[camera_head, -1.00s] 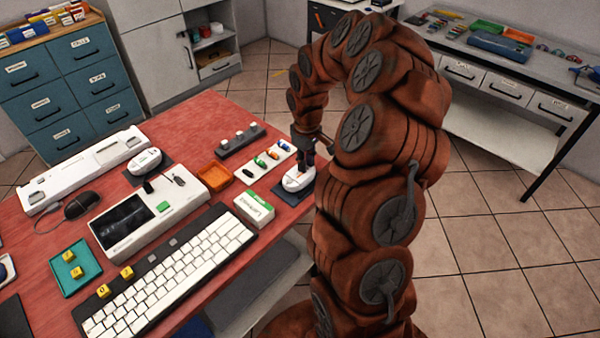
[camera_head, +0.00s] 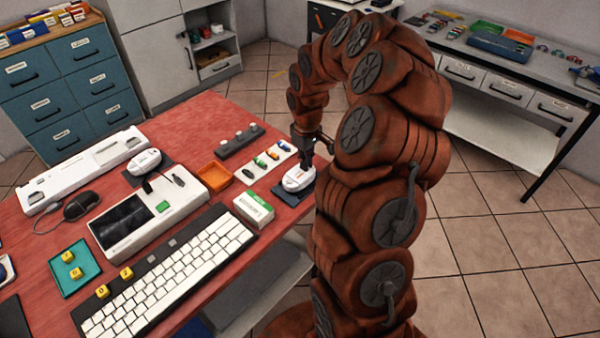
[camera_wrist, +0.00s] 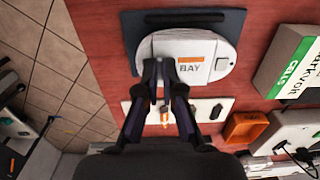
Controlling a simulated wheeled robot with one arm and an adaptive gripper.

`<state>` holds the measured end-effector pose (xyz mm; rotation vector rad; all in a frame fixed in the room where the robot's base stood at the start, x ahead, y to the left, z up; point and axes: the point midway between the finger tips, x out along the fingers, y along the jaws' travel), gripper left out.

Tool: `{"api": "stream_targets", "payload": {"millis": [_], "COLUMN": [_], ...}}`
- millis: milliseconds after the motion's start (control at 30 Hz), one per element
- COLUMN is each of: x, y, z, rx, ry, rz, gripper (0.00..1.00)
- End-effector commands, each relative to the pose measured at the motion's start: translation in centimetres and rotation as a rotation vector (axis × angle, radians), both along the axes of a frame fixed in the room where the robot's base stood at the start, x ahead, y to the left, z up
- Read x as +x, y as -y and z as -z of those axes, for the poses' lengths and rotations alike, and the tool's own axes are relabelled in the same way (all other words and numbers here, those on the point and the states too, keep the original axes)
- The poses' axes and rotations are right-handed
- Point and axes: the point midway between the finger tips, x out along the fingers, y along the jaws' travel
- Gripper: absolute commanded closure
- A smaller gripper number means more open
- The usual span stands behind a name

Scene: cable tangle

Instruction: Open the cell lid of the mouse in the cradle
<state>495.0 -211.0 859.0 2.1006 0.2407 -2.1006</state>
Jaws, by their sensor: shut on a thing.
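The white mouse (camera_head: 298,178) sits in a dark cradle (camera_head: 290,197) at the right edge of the red table. In the wrist view the mouse (camera_wrist: 214,50) lies on the dark cradle (camera_wrist: 182,17), with an orange mark and the word BAY on its pale cell lid (camera_wrist: 186,68). My gripper (camera_wrist: 159,66) has its two dark fingers close together at the near edge of the mouse, shut on what appears to be the edge of the lid. The fingers hide the grip itself. In the head view my gripper (camera_head: 310,158) is at the far right side of the mouse.
A green-and-white cells box (camera_head: 253,208) stands close left of the cradle. A white strip with small coloured parts (camera_head: 266,164) and an orange tray (camera_head: 215,176) lie beyond. Another white mouse (camera_head: 144,161) sits on a dark pad farther left. Floor is open beyond the table edge.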

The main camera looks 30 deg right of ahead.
Motion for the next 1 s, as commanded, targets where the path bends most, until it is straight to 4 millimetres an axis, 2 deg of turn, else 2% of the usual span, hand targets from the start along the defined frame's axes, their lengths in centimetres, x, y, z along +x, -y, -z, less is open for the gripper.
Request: {"api": "stream_targets", "payload": {"millis": [1000], "x": [-0.1], "y": [-0.7], "z": [-1.0], "rx": [-0.178], "ry": [0.044], "rz": [0.000], "gripper": [1.00]}}
